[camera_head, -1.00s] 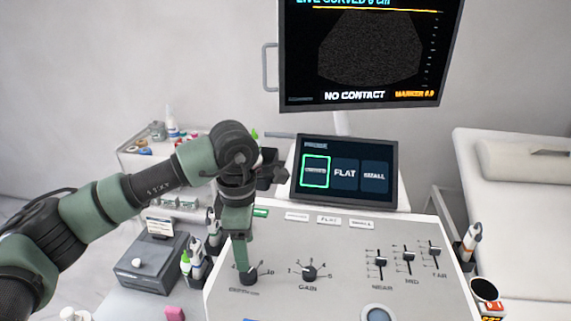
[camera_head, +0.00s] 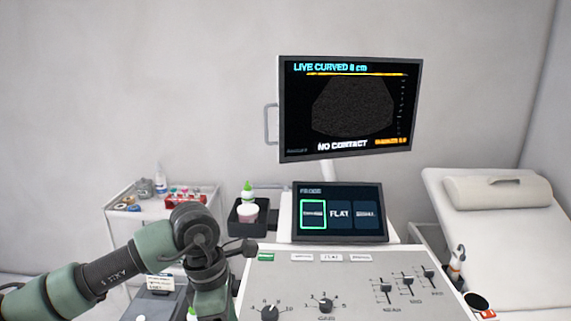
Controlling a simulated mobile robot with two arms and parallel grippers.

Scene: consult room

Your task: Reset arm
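My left arm comes in from the lower left, its green links bent at the wrist beside the left edge of the ultrasound console (camera_head: 300,275). Its gripper points down and is cut off by the bottom edge, so its fingers do not show. The depth knob (camera_head: 270,312) and the gain knob (camera_head: 325,306) on the console are clear of the arm. My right gripper does not show.
A monitor (camera_head: 350,105) reads "LIVE CURVED 8 cm" and "NO CONTACT". A touch screen (camera_head: 340,212) stands below it. A trolley (camera_head: 125,224) with bottles is behind the arm, a dark bin (camera_head: 248,222) beside the console. An exam bed (camera_head: 510,240) is at right.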

